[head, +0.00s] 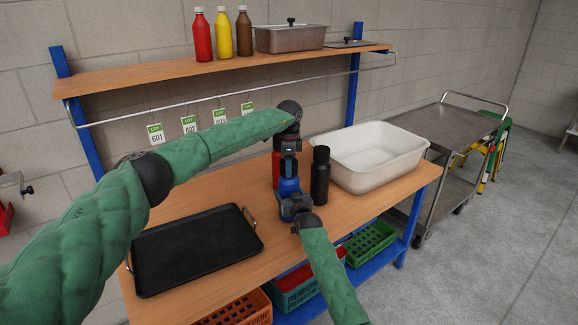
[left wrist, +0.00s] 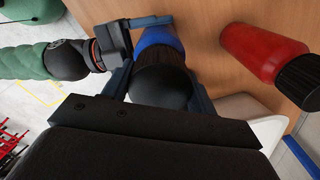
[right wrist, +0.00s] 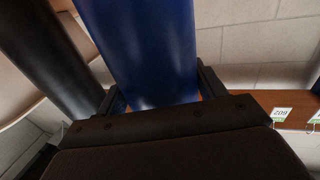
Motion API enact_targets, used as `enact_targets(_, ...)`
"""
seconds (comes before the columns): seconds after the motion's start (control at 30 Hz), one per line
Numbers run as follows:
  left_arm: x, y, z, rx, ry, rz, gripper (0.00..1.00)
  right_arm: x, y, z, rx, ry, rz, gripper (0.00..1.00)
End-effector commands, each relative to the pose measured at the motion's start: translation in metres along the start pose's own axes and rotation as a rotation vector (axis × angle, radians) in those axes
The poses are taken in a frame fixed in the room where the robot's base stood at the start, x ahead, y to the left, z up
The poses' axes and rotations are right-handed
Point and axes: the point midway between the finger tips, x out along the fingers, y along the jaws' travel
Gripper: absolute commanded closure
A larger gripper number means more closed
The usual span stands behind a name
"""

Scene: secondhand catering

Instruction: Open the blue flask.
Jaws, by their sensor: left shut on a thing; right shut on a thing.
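The blue flask (head: 289,185) stands on the wooden table, with its dark cap at the top. In the left wrist view the black cap (left wrist: 160,80) sits between the fingers of my left gripper (head: 289,157), which is shut on it from above. My right gripper (head: 291,206) is shut on the flask's blue body low down, and the body (right wrist: 145,50) fills the space between its fingers in the right wrist view. Whether the cap is loose cannot be told. A red flask (head: 276,170) stands just behind to the left, partly hidden.
A black flask (head: 320,177) stands close on the right, with a white tub (head: 372,165) behind it. A black tray (head: 195,250) lies at the front left. Sauce bottles (head: 223,35) stand on the shelf above. Crates (head: 370,245) sit below the table.

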Motion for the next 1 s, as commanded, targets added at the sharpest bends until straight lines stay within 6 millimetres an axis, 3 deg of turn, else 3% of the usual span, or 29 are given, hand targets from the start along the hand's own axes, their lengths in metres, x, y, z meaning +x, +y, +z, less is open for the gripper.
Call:
enact_targets(0.4, -0.0012, -0.0010, 0.0013, -0.547, 0.002, -0.002, 0.70, -0.0004, -0.0013, 0.0011, 0.003, -0.001, -0.001, 0.94)
enact_targets(0.83, -0.0009, -0.0006, 0.0011, -0.620, 0.001, -0.001, 0.70, -0.0003, -0.0007, 0.0012, 0.002, -0.001, -0.001, 0.94)
enact_targets(0.87, -0.0009, -0.0006, 0.0012, -0.620, 0.001, -0.001, 0.39, -0.0004, -0.0006, 0.0013, 0.002, -0.001, -0.001, 0.94)
enact_targets(0.93, -0.0009, -0.0004, 0.0010, -0.619, 0.001, -0.001, 0.25, -0.0003, -0.0005, 0.0013, 0.002, -0.002, -0.001, 0.94)
enact_targets(1.0, -0.0007, -0.0003, 0.0008, -0.618, 0.001, 0.000, 0.21, -0.0003, -0.0004, 0.0013, 0.002, -0.002, 0.000, 0.94)
